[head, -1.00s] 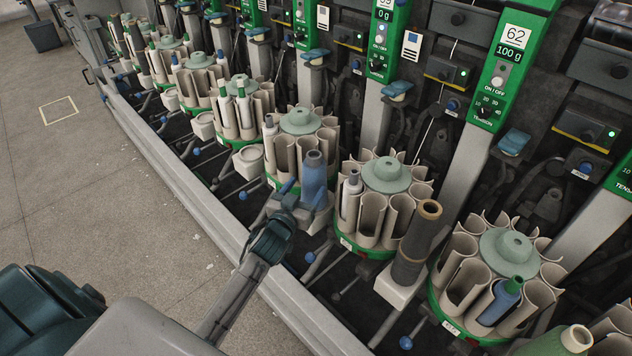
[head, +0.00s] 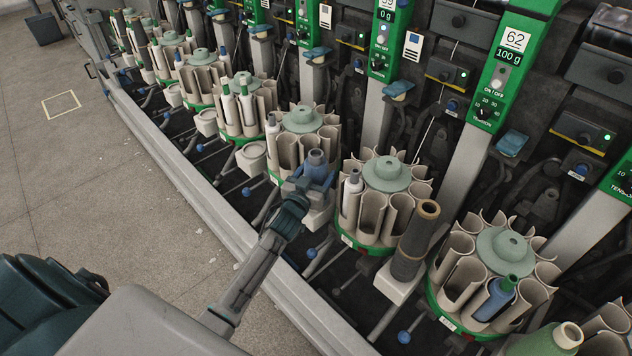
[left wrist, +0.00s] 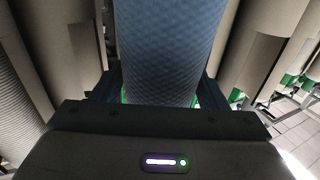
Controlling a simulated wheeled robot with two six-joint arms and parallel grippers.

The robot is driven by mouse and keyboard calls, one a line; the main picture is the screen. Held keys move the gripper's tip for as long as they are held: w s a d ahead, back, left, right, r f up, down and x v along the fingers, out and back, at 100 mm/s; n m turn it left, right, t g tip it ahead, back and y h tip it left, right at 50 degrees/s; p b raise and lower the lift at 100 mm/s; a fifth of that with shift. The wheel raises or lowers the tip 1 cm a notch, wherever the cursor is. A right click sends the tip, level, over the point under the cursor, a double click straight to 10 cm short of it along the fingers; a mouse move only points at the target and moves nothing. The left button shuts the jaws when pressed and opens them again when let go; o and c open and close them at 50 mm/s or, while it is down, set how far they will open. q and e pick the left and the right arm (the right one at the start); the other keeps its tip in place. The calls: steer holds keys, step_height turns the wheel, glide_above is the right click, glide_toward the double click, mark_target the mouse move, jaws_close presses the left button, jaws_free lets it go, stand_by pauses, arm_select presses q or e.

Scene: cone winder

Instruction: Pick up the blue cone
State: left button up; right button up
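The blue cone (head: 317,167) stands upright on its grey holder, in front of a ring of beige pockets in the middle of the head view. In the left wrist view, the blue cone (left wrist: 170,48) fills the upper middle, with a patterned yarn surface. My left gripper (head: 309,185) is at the lower part of the cone and hides some of it. In the left wrist view, its dark fingers (left wrist: 160,92) are spread, one on each side of the cone. I cannot tell whether they touch it. My right gripper is not in view.
A dark brown cone (head: 413,240) stands on a holder to the right. A pocket ring with a pale green hub (head: 387,174) stands close beside. A grey machine rail (head: 215,205) runs along the front, with free floor (head: 75,180) to the left.

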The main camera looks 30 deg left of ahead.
arm_select(q)
steer(key=c, duration=0.6)
